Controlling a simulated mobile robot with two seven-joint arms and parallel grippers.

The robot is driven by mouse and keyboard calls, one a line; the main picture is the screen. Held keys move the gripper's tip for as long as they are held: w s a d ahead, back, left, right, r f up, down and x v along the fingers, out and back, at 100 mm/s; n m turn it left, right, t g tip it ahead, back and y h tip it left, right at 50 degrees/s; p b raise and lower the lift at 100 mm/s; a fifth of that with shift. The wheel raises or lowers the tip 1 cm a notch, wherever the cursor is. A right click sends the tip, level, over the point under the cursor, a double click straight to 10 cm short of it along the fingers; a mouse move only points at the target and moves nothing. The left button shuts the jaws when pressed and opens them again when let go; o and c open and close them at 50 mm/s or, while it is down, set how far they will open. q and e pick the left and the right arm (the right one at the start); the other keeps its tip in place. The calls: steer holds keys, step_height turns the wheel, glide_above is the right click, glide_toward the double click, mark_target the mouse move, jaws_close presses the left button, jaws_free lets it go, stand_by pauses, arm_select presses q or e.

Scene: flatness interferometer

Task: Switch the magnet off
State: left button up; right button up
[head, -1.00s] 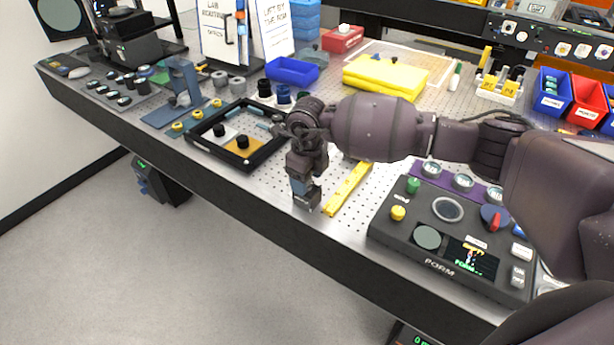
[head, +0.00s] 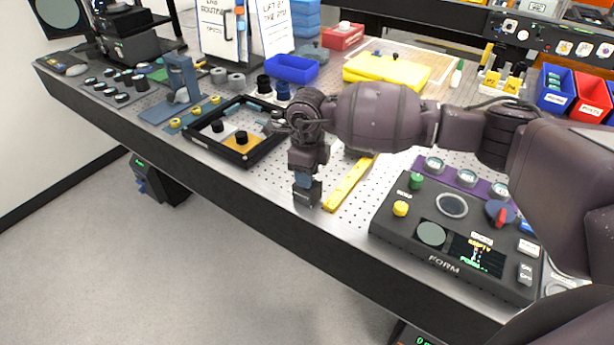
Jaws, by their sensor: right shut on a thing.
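My right gripper (head: 307,178) reaches down over the front edge of the perforated bench, its arm coming in from the right. It is shut on a small dark block (head: 307,194) with a blue-grey upper part, at or just above the bench top. The fingers hide much of it, and I cannot tell whether this block is the magnet or where its switch stands. A yellow bar (head: 349,182) lies just right of it. My left gripper is not in view.
The FORM console (head: 395,225) with knobs and a screen stands to the right. A black frame (head: 196,138) with two knobbed pieces lies to the left, near a blue-grey stand (head: 184,75).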

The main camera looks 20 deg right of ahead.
steer(key=n+b, duration=0.3)
steer(key=n, duration=0.1)
steer(key=shift+f+n, duration=0.15)
steer(key=shift+n, duration=0.15)
steer(key=n+b, duration=0.3)
steer(key=n, duration=0.2)
steer(key=shift+n+b, duration=0.55)
steer(key=shift+n, duration=0.55)
steer(key=shift+n+b, duration=0.5)
steer(key=shift+n, duration=0.5)
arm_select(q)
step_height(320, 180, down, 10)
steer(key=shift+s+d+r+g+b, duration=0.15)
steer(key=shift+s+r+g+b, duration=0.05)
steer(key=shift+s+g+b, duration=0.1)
arm_select(e)
steer(key=shift+r+n, duration=0.25)
steer(key=shift+n, duration=0.45)
steer(key=o, duration=0.9)
steer(key=shift+o, duration=0.2)
